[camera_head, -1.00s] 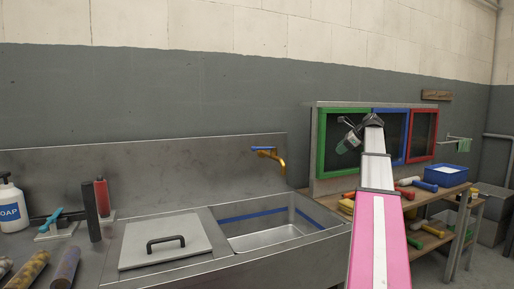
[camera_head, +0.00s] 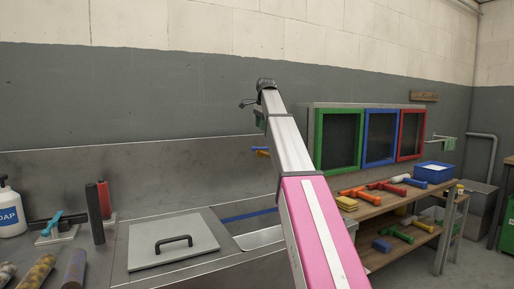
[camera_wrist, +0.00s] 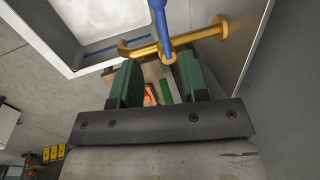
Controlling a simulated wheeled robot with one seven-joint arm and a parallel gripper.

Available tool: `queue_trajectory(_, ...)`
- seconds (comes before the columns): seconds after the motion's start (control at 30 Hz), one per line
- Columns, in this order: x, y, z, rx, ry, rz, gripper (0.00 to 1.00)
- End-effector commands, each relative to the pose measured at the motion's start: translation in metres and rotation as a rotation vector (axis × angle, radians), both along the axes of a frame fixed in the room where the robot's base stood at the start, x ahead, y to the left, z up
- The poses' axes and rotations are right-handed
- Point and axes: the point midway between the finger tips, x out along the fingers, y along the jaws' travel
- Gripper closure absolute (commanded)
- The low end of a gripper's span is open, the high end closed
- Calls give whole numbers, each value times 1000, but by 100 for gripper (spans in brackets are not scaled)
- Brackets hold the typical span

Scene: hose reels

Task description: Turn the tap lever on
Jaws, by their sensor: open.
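The brass tap (camera_head: 262,153) with its blue lever (camera_head: 257,148) is on the steel back panel above the sink. My arm hides most of the tap in the head view. In the wrist view the brass tap (camera_wrist: 205,31) crosses the top, and the blue lever (camera_wrist: 160,18) rises from its middle out of the frame. My gripper (camera_wrist: 158,72) is open, with its two green fingers apart and nothing held. The fingertips are just below the tap in that picture, and I cannot tell whether they touch it. In the head view my gripper (camera_head: 259,121) is partly hidden behind my arm.
The sink basin (camera_head: 265,241) is partly behind my arm, with a handled lid (camera_head: 165,252) to its left. A soap bottle (camera_head: 9,212) stands far left. On the right are a wooden bench (camera_head: 374,201) with coloured tools and green, blue and red framed cabinets (camera_head: 361,163).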

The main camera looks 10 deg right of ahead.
Motion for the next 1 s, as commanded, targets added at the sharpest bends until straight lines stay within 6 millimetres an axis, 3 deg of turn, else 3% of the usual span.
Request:
queue_trajectory(0.23, 2, 7, -12, -15, 4, 12, 59)
queue_trajectory(0.7, 16, 11, -87, -13, 3, 10, 59)
queue_trajectory(1.0, 20, 12, -104, -13, 2, 10, 59)
